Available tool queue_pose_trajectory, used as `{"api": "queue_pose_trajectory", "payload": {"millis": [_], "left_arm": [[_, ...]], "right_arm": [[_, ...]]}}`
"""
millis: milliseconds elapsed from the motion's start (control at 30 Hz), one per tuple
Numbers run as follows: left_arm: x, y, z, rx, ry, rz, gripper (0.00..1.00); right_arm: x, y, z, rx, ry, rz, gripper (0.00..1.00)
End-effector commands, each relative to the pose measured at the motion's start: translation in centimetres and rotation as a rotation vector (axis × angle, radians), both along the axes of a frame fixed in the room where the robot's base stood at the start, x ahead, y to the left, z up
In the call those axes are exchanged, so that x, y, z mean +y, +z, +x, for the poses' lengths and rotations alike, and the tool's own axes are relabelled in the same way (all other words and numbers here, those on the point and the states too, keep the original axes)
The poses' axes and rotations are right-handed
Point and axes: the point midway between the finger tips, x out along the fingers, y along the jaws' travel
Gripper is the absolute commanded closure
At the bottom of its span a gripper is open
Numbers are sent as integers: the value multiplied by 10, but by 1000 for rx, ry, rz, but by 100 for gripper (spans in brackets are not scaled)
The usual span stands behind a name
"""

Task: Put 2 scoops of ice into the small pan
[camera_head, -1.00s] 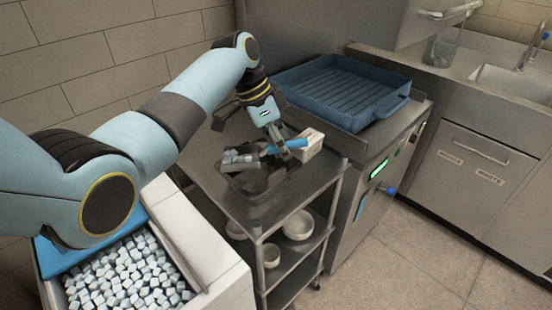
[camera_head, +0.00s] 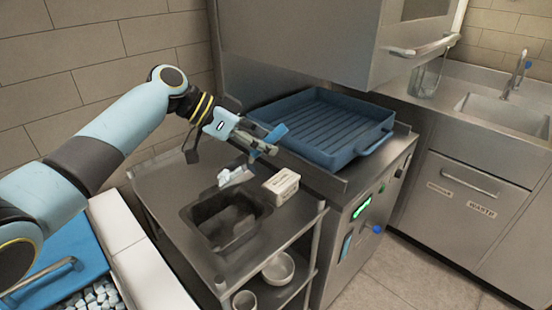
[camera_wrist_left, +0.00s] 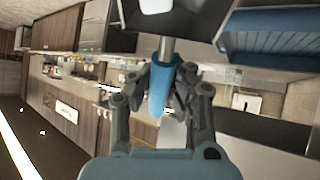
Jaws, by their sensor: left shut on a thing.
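My left gripper (camera_head: 266,146) is shut on the blue handle of the scoop (camera_head: 277,133), raised above the back of the cart. The wrist view shows the blue handle (camera_wrist_left: 158,93) between the fingers, with a metal shaft and a pale scoop head at the top edge. In the head view the scoop head (camera_head: 236,176) hangs tilted behind the small pan. The small dark pan (camera_head: 246,237) stands on the cart top; its inside is dark grey, and I cannot tell how much ice it holds. Ice cubes (camera_head: 98,297) show in the bin at bottom left. My right gripper is out of view.
A white box (camera_head: 282,185) stands on the cart right of the pan. A blue ribbed tray (camera_head: 335,150) sits on the steel machine behind. Bowls (camera_head: 278,270) are on the cart's lower shelf. The ice bin's white wall (camera_head: 148,272) stands left of the cart.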

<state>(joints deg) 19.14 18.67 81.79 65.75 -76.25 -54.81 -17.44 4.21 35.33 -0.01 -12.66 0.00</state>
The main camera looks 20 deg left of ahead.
Motion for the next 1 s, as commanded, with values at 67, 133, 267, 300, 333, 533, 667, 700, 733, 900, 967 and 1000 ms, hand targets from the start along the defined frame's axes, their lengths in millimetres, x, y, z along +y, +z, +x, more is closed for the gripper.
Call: {"api": "queue_pose_trajectory", "payload": {"millis": [67, 133, 267, 300, 333, 533, 667, 700, 733, 900, 967, 1000], "left_arm": [[8, 4, -5, -43, 1, -54, 100], [12, 4, -9, -78, 1, -98, 100], [20, 11, -15, -134, 0, -172, 100], [23, 12, -17, -149, 0, -192, 100], [24, 14, -18, -161, -1, -206, 100], [32, 23, -25, -218, -1, -283, 100], [35, 28, -27, -240, -1, -312, 100], [36, 29, -27, -244, 0, -318, 100], [36, 30, -28, -247, 0, -321, 100], [36, 33, -28, -252, -1, -330, 100], [36, 33, -28, -252, -1, -330, 100], [36, 33, -28, -252, -1, -330, 100]], "right_arm": [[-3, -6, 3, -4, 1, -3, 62], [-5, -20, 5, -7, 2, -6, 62], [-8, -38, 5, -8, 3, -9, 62], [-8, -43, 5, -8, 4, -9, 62], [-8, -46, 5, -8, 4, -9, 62], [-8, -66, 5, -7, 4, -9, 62], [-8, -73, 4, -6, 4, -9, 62], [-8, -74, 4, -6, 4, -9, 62], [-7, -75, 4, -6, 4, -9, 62], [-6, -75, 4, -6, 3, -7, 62], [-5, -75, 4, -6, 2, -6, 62], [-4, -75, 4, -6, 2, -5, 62]]}}
